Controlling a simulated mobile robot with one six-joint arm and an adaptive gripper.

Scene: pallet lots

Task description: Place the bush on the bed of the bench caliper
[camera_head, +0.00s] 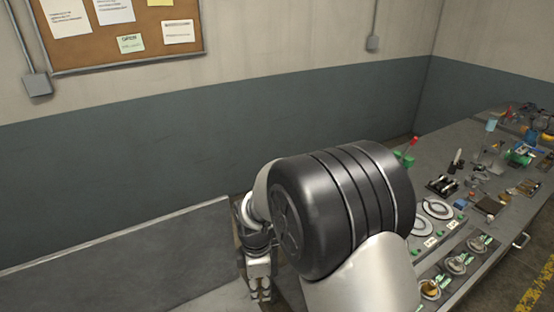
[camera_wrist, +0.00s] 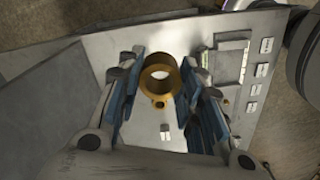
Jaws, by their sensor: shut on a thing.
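The bush is a brass-coloured ring (camera_wrist: 148,80) in the wrist view, held between the two blue-padded fingers of my gripper (camera_wrist: 160,80), with its bore facing the camera. In the head view my gripper (camera_head: 260,285) hangs at the bottom centre, beside the large black joint of my arm, and I cannot make out the bush there. The bench caliper is not clearly recognisable in either view.
Below the gripper in the wrist view lies a pale plate (camera_wrist: 107,45) with a framed panel (camera_wrist: 229,62) and several white labels. In the head view, a grey bench (camera_head: 130,262) is bare at left; another bench at right (camera_head: 432,160) is crowded with dishes and small parts.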

